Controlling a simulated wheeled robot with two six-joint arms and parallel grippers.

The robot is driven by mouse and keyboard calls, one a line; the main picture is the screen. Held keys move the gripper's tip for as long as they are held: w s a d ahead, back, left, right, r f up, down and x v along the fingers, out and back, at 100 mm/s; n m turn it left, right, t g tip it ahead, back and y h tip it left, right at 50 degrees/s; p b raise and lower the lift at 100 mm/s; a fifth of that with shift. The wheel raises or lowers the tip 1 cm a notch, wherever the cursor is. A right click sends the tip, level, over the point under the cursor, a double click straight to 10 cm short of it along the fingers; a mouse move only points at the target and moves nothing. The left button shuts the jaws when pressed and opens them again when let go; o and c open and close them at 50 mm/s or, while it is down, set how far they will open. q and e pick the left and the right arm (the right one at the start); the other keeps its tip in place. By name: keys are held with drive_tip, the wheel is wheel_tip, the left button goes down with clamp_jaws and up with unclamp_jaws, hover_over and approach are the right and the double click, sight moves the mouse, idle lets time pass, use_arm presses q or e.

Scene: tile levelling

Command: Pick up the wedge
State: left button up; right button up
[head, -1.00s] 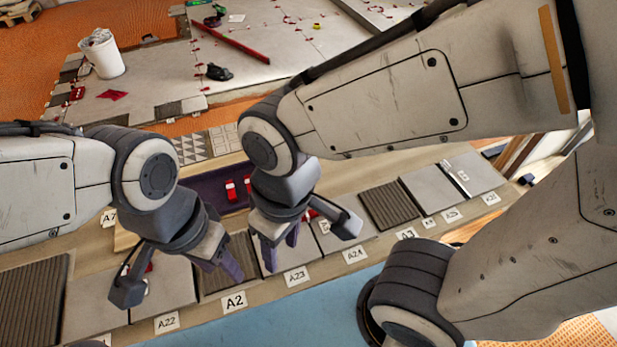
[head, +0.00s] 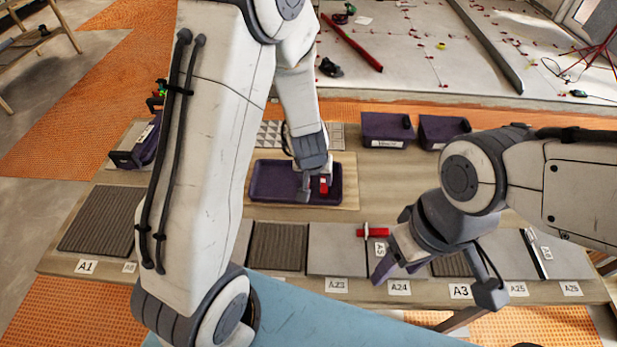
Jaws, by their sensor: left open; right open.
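A small red wedge (head: 323,186) is in the shallow dark purple tray (head: 265,196) at the middle of the bench. My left gripper (head: 314,188) is open and points down into the tray, its fingers right at the wedge. Part of the wedge is hidden, and I cannot tell whether the fingers touch it. My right gripper (head: 397,265) is open and empty, low over the front row of tiles near the A24 label.
A red T-shaped piece (head: 372,232) stands at the tile edge between A23 and A24, close to my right gripper. Two purple bins (head: 386,130) (head: 443,131) stand behind the tray. Grey tiles (head: 338,252) line the bench front. My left arm hides several tiles.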

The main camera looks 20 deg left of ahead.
use_arm(q)
drive_tip(key=shift+n+y, duration=0.5)
drive_tip(key=a+f, duration=0.1)
drive_tip(key=f, duration=0.1)
drive_tip(key=w+a+f+b, duration=0.1)
drive_tip(key=f, duration=0.1)
drive_tip(key=w+a+f+b, duration=0.1)
drive_tip(key=a+f, duration=0.1)
drive_tip(key=shift+w, duration=0.2)
drive_tip(key=shift+w+b+x, duration=0.1)
drive_tip(key=shift+b+x, duration=0.2)
drive_tip(key=shift+x, duration=1.2)
drive_tip(key=shift+w+b+x, duration=0.15)
drive_tip(key=shift+b+x, duration=0.15)
drive_tip(key=shift+x, duration=1.15)
drive_tip(key=shift+a+r, duration=0.1)
drive_tip(key=shift+r, duration=0.05)
clamp_jaws()
